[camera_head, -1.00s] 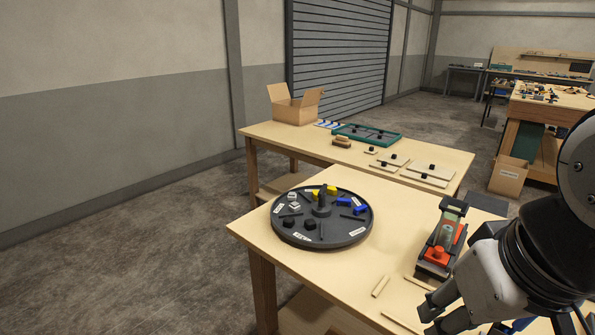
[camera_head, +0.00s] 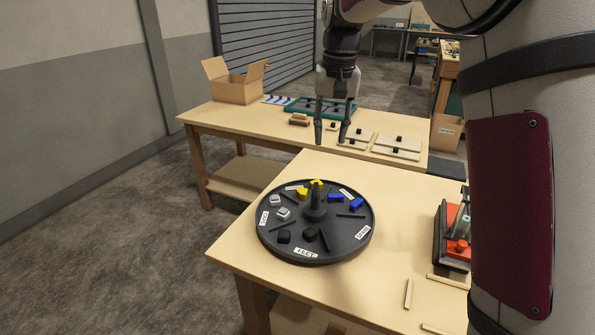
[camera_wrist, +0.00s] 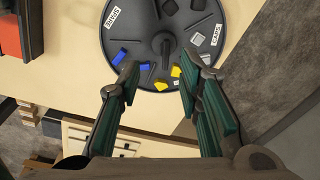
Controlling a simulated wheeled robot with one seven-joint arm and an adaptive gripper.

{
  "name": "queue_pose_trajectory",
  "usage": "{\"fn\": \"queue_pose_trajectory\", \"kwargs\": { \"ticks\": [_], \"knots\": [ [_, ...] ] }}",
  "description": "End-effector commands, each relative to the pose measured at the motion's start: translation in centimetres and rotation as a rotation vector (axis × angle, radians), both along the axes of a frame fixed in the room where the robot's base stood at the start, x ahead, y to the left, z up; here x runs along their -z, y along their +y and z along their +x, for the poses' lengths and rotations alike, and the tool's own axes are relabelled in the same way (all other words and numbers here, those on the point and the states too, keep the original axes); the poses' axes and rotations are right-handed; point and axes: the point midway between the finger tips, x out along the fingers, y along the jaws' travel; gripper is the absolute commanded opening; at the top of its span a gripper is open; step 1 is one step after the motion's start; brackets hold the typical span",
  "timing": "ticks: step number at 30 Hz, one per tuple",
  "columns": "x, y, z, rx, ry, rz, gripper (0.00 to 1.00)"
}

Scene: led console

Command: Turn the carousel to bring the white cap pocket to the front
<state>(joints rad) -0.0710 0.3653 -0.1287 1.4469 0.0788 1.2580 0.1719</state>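The carousel (camera_head: 331,254) is a dark round turntable with a central post (camera_head: 315,202) and raised dividers. Two white caps (camera_head: 283,213) sit in its left pocket, by a label reading CAPS (camera_head: 264,218). Black pieces (camera_head: 284,236) are at the front beside the FEET label (camera_head: 306,253), yellow pieces (camera_head: 302,193) at the back and blue pieces (camera_head: 335,199) at the right-back. In the wrist view, the white caps (camera_wrist: 196,38) are right of the post. My gripper (camera_head: 331,135) points down, open and empty, above the carousel's far side; its fingers (camera_wrist: 160,75) straddle the yellow side in the wrist view.
A red and black fixture (camera_head: 456,249) stands right of the carousel, partly hidden by my arm. Wooden strips (camera_head: 408,294) lie on the near table (camera_head: 390,195). A back table holds a cardboard box (camera_head: 235,86), a green tray (camera_head: 300,105) and flat boards (camera_head: 397,146).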

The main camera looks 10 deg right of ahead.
Motion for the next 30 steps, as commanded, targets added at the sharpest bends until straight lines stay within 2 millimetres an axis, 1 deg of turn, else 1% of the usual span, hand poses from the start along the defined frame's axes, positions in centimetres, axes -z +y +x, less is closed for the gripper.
{"fn": "queue_pose_trajectory", "kwargs": {
  "ticks": [1, 3, 6, 9, 12, 17, 20, 30],
  "knots": [
    [1.3, 0.2, 1.7, 0.006, 0.019, -0.004, 0.33],
    [2.7, 0.2, 3.5, 0.017, 0.037, -0.01, 0.33],
    [4.4, 0.4, 5.5, 0.028, 0.057, -0.017, 0.33],
    [5.6, 0.6, 6.7, 0.034, 0.068, -0.021, 0.33],
    [6.3, 0.7, 7.3, 0.038, 0.076, -0.023, 0.33],
    [7.5, 0.7, 7.4, 0.039, 0.08, -0.024, 0.33],
    [9.1, 0.7, 7.3, 0.039, 0.082, -0.024, 0.33],
    [15.7, 0.7, 7.2, 0.039, 0.081, -0.025, 0.33]
  ]
}}
